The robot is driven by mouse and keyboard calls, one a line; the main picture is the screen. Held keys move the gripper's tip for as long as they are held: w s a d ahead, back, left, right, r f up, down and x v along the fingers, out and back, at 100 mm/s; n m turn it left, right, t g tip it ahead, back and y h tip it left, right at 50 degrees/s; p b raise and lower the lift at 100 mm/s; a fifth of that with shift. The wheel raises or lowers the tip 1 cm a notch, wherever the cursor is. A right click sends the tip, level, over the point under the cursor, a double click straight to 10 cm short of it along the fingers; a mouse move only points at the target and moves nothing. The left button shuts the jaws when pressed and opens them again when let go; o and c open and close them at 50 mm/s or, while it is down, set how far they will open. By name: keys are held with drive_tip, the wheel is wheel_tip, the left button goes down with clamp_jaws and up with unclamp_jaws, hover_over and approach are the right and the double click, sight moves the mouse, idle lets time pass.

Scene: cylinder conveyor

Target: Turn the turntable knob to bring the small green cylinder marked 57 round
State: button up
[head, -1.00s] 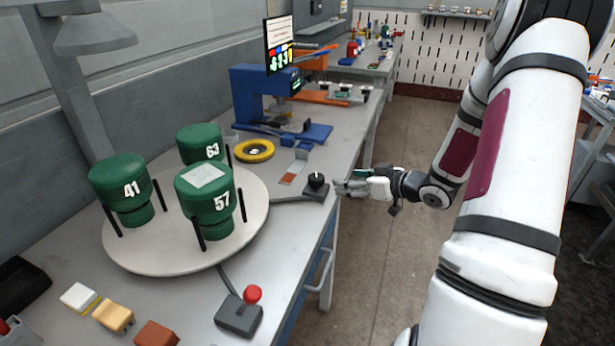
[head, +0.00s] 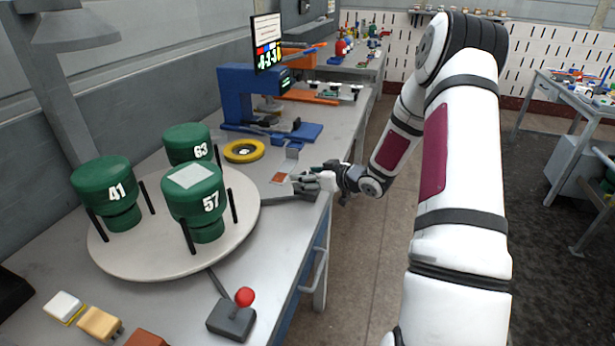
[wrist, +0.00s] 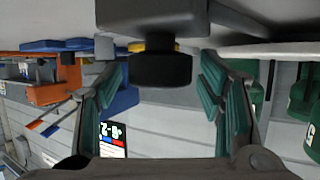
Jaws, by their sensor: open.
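The round turntable (head: 150,258) carries three green cylinders with black posts beside them. The cylinder marked 57 (head: 208,222) is at the turntable's front right and has a pale square on top. Cylinder 41 (head: 103,185) is at the left and cylinder 63 (head: 185,143) at the back. The black knob (wrist: 160,68) shows in the wrist view between the open fingers of my gripper (wrist: 161,84), with gaps on both sides. In the head view my gripper (head: 303,180) is over the knob's base at the bench edge and hides the knob.
A red-topped joystick (head: 233,312) stands at the bench front. A yellow ring (head: 244,151) and a blue press (head: 245,105) are behind the turntable. Small blocks (head: 98,325) lie at the front left. The floor right of the bench is clear.

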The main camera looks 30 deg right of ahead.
drive_tip(key=c, duration=1.2)
drive_tip(key=shift+o, duration=0.2)
drive_tip(key=shift+n+y+p, duration=0.4)
drive_tip(key=shift+y+p, duration=0.1)
drive_tip(key=shift+p, duration=0.25)
drive_tip(key=shift+n+g+y+p, duration=0.3)
drive_tip(key=shift+n+y+p, duration=0.2)
drive_tip(key=shift+n, duration=0.1)
drive_tip(key=o, duration=1.2)
drive_tip(key=shift+c, duration=0.2)
